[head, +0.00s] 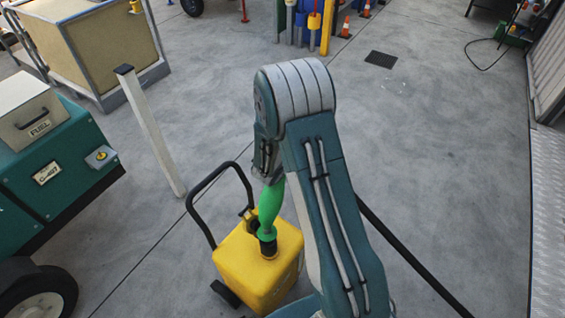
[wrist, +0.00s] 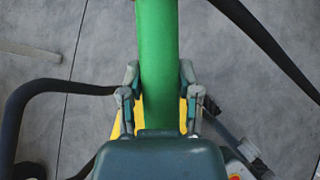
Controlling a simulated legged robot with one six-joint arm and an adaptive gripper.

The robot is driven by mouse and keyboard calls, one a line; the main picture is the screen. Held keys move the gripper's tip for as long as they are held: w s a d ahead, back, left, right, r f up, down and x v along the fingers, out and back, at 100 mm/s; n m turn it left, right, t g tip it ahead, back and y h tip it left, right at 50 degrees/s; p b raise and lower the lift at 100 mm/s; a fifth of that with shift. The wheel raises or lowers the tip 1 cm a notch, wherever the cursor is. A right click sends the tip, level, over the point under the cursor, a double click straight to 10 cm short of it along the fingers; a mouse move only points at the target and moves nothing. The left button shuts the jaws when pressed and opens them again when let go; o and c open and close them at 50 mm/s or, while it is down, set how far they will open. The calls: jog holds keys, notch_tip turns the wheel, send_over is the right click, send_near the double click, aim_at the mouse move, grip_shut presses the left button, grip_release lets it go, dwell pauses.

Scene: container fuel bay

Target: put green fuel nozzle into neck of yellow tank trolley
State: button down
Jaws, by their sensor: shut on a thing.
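The green fuel nozzle (head: 270,207) is held roughly upright, narrow end down, over the yellow tank trolley (head: 240,266). Its lower end meets the dark neck (head: 268,249) on top of the tank in the head view. I cannot tell how far its tip is inside. My gripper (wrist: 160,95) is shut on the nozzle, one finger on each side, in the wrist view. The nozzle (wrist: 158,50) hides the neck there, and only slivers of the yellow tank (wrist: 117,126) show. In the head view my arm covers most of the gripper and part of the tank.
The trolley's black handle (head: 205,190) rises left of the tank. A white post (head: 150,130) and a teal fuel unit (head: 65,160) stand further left. A framed crate (head: 105,45) is behind. Concrete floor at upper right is mostly clear, with a dark drain cover (head: 381,59).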

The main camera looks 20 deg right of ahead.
jog(key=shift+f, duration=1.8)
jog(key=shift+c, duration=1.1)
grip_release()
jog(key=v, duration=1.2)
jog(key=shift+a+f, duration=0.1)
